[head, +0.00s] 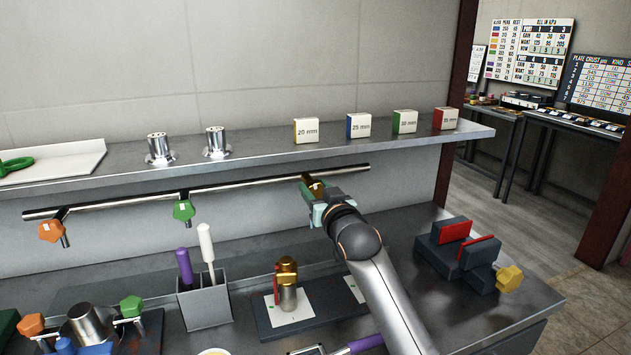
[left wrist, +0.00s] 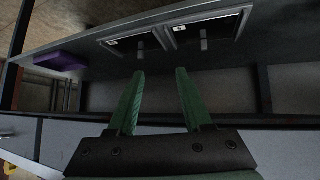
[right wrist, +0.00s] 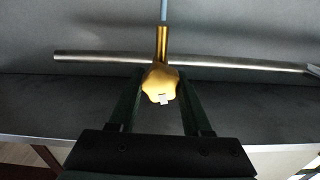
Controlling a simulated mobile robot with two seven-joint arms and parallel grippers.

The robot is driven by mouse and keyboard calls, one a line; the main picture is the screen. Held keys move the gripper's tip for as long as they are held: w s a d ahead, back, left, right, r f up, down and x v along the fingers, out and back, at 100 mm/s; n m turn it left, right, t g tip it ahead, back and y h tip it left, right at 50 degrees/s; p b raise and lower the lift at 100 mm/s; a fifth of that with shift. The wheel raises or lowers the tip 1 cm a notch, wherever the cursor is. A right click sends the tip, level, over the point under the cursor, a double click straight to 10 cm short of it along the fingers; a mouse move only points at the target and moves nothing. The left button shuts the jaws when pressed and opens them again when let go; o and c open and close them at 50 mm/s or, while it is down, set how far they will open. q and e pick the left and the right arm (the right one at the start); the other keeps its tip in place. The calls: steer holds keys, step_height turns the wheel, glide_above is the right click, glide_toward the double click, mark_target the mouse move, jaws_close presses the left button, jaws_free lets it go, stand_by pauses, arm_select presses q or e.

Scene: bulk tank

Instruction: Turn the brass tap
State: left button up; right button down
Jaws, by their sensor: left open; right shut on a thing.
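The brass tap (right wrist: 160,80) is a gold, lobed knob on a gold stem at the steel pipe (right wrist: 90,57) in the right wrist view. In the head view a small part of the tap (head: 314,184) shows at the right part of the pipe, mostly hidden by my gripper. My right gripper (head: 314,194) is shut on the knob, one finger on each side in the right wrist view (right wrist: 160,96). My left gripper (left wrist: 158,85) is open and empty, away from the tap, and shows only in its own wrist view.
An orange tap (head: 52,231) and a green tap (head: 184,210) hang on the same pipe to the left. A steel shelf (head: 260,158) with small labelled boxes runs above. A bin (head: 205,303) and a brass fitting (head: 288,285) stand on the bench below.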

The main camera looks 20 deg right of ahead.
steer(key=c, duration=0.8)
jaws_free()
steer(key=o, duration=0.4)
steer(key=shift+o, duration=0.2)
steer(key=shift+s, duration=0.1)
steer(key=s, duration=1.2)
steer(key=shift+s+d, duration=0.15)
steer(key=shift+d, duration=0.05)
